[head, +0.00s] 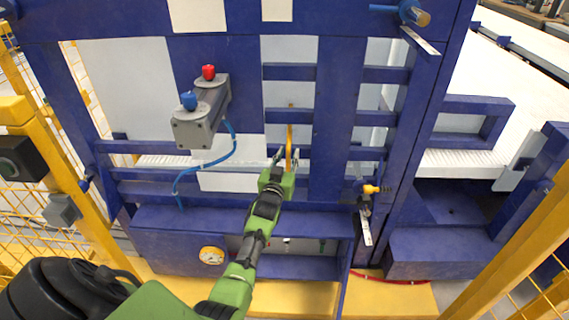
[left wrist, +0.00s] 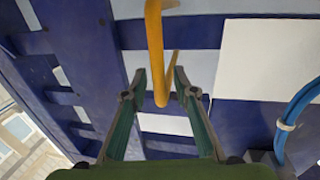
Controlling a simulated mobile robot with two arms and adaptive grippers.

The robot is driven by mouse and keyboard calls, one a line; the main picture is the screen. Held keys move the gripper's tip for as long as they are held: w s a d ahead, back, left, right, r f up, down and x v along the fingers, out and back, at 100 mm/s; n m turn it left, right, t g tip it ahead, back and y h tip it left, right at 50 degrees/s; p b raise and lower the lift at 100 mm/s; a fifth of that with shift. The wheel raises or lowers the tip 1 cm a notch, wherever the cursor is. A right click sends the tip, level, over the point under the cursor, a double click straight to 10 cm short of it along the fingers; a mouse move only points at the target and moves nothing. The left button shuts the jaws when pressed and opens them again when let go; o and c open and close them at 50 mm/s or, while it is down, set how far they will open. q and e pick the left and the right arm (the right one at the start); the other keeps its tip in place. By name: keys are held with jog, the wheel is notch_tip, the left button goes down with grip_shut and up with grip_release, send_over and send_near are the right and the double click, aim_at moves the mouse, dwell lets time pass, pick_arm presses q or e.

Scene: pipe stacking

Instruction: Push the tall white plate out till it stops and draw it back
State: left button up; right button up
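A tall pale plate (head: 290,88) shows behind the blue crossbars in the middle of the frame; its lower part is partly hidden by bars and my gripper. A yellow handle (head: 290,130) hangs upright in front of it, and it also shows in the left wrist view (left wrist: 155,50). My left gripper (head: 286,159) is at the handle's lower end. In the left wrist view the left gripper (left wrist: 159,88) has its fingers apart, one on each side of the handle's end, with gaps visible. My right gripper is in neither view.
A grey box with a red and a blue button (head: 202,112) and a blue hose (head: 222,160) are left of the gripper. Blue crossbars (head: 290,72) surround the handle. An orange-tipped lever (head: 373,189) is at right. Yellow posts (head: 62,190) and mesh flank the frame.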

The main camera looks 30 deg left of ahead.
pick_arm(q)
jog(key=v, duration=1.1)
jog(key=shift+s, duration=0.3)
jog(key=shift+d, duration=0.1)
